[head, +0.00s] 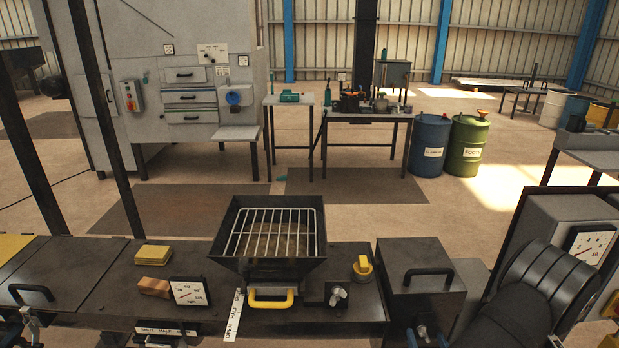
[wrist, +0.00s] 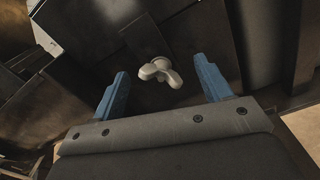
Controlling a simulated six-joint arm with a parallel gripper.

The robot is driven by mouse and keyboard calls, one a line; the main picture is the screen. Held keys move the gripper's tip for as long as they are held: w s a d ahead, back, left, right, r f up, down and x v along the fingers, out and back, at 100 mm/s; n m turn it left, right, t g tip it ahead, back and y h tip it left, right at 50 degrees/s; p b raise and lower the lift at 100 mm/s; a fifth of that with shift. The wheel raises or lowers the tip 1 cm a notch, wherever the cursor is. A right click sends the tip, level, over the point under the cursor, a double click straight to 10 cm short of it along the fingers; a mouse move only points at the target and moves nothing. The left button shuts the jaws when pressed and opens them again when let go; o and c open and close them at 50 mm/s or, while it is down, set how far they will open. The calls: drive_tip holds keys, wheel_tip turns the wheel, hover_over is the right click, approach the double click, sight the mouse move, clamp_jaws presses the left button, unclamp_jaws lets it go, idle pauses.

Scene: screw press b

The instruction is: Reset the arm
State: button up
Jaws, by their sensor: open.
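My gripper (wrist: 161,66) shows in the wrist view, its two blue fingers wide apart with nothing held between them. A grey wing-shaped knob (wrist: 160,71) on a dark panel shows beyond the fingers, apart from both as far as I can see. A large dark rounded body at the lower right looks like part of my arm and covers some of the bench there.
A grey gauge housing (head: 555,222) stands at right. Open floor lies behind.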

drive_tip(key=shift+n, duration=0.8)
idle(0.9)
drive_tip(key=m, duration=0.8)
drive_tip(key=shift+d, duration=0.15)
drive_tip(key=shift+s+m, duration=0.4)
drive_tip(key=shift+s, duration=0.7)
